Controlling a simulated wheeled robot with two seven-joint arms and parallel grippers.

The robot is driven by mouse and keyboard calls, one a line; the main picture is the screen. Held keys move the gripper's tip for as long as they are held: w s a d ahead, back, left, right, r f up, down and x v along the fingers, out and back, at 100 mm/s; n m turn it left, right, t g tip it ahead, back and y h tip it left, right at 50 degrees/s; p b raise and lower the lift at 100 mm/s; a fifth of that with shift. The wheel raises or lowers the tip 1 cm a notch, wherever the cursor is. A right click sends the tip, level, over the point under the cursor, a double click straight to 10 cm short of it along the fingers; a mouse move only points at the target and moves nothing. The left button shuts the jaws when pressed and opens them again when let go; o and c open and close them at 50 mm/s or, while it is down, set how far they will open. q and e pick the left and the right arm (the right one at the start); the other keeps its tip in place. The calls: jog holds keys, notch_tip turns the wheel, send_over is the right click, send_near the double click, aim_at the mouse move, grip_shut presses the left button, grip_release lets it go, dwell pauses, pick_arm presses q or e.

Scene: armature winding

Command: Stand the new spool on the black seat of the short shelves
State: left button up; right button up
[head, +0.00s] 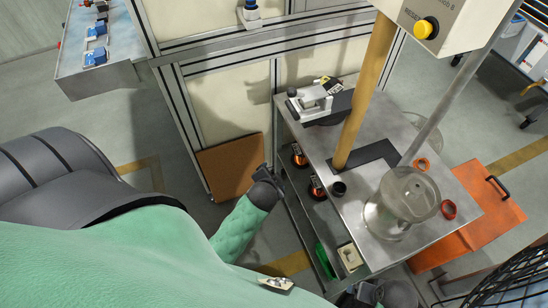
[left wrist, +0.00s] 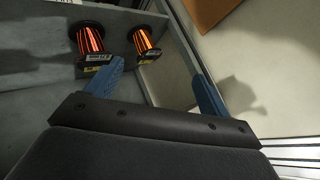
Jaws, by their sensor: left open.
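Two spools of copper-coloured wire with black flanges stand on a lower level of the grey metal shelves (head: 300,215): one farther back (head: 298,156) and one nearer (head: 317,188). In the left wrist view, they are the left spool (left wrist: 90,42) and the right spool (left wrist: 143,42), both beyond my fingers. I cannot tell which is the new one. My left gripper (head: 264,170) is beside the shelves' left side; its blue fingers (left wrist: 158,82) are apart and empty. Black patches show on the shelf top, at the back (head: 340,103) and in the middle (head: 376,154); I cannot tell which is the seat.
A tan post (head: 366,90) and a metal rod (head: 440,105) rise over the top. An orange cabinet (head: 485,205) stands right; a framed panel wall (head: 230,100) stands behind.

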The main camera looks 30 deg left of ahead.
pick_arm(q)
jog(key=s+d+f+n+g+h, duration=0.1)
jog(key=s+d+f+g+h, duration=0.1)
jog(key=s+d, duration=0.3)
jog(key=s+d+f+n+g+h, duration=0.1)
jog(key=s+d+g, duration=0.4)
jog(key=s, duration=0.8)
jog(key=shift+d+f+n+h, duration=0.35)
jog(key=shift+d+n+h, duration=0.25)
jog(key=shift+d+n, duration=0.1)
